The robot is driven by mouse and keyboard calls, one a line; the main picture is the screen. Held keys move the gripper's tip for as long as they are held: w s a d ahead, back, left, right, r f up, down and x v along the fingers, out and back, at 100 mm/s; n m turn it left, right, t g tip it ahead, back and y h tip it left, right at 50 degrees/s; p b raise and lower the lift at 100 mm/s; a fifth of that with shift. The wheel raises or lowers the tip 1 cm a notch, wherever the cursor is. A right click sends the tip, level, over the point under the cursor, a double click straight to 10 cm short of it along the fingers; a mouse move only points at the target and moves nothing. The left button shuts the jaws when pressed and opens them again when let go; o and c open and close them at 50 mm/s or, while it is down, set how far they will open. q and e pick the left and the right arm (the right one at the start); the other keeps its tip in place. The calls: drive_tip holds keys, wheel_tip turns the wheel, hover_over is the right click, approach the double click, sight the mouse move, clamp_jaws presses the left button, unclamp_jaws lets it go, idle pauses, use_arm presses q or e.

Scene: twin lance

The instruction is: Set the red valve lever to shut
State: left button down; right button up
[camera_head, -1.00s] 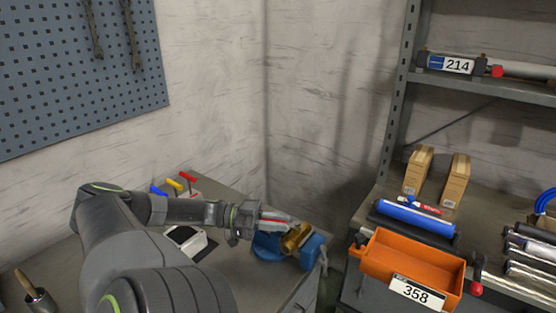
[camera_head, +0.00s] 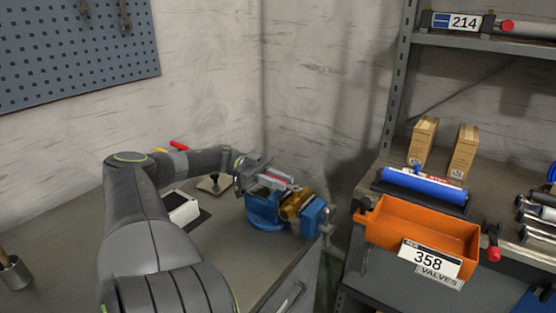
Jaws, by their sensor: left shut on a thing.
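The brass valve (camera_head: 296,205) sits clamped in a blue vise (camera_head: 263,212) at the bench's right end. Its red lever (camera_head: 277,180) shows as a thin red strip at the upper left of the brass body, mostly hidden by my gripper. My left gripper (camera_head: 279,178) comes in from the left over the vise and is shut on the red lever. The exact grip on the lever is too small to make out. My right gripper is not in view.
An orange bin (camera_head: 385,232) labelled 358 VALVES stands on the shelf to the right, behind it a blue roll (camera_head: 424,186) and two cardboard boxes (camera_head: 422,142). A white-topped box (camera_head: 180,208) lies on the bench left of the vise. A gap separates bench and shelf.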

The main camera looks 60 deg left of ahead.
use_arm(q)
drive_tip(key=shift+r, duration=0.1)
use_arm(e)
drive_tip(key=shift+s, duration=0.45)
use_arm(q)
drive_tip(key=c, duration=1.3)
unclamp_jaws()
drive_tip(key=shift+w, duration=0.1)
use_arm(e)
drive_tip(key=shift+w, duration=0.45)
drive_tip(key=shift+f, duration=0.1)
